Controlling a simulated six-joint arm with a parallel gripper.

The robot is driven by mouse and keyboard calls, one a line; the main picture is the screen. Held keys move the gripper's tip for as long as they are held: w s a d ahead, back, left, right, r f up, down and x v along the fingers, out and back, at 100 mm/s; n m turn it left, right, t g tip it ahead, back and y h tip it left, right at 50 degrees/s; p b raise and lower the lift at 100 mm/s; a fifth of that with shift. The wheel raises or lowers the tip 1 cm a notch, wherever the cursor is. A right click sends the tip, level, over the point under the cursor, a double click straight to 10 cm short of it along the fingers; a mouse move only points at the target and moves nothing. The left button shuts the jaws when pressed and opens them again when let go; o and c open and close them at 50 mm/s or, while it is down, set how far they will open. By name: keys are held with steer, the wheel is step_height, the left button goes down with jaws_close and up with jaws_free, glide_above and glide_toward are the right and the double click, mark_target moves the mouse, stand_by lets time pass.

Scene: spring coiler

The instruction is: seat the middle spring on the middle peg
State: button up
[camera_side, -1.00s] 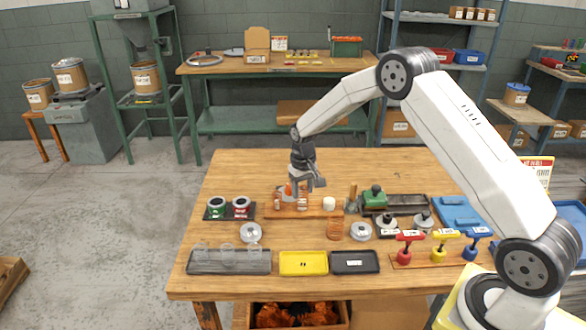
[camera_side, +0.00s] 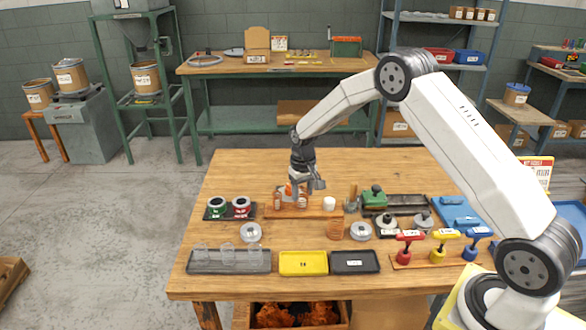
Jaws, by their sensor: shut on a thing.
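My gripper (camera_side: 304,188) is over the wooden peg board (camera_side: 315,212), pointing down at the group of small copper-coloured parts at its left end. It is shut on a small orange-copper piece (camera_side: 289,189), which I take to be the middle spring. The fingers and the small size hide most of it. Other copper-and-white parts (camera_side: 302,201) stand close beside it on the board. I cannot make out the middle peg, or whether the spring is around it or above it.
A white cylinder (camera_side: 329,204) stands just right of the gripper. A dark tray with green and red spools (camera_side: 241,206) is to the left. A grey tray with clear cups (camera_side: 190,266), a yellow tray (camera_side: 303,273) and a black tray (camera_side: 355,271) line the front.

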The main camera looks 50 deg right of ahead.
steer(key=shift+f, duration=0.4)
stand_by(0.3)
steer(key=o, duration=1)
steer(key=shift+o, duration=0.4)
steer(key=shift+r, duration=3.1)
steer(key=shift+r, duration=2.5)
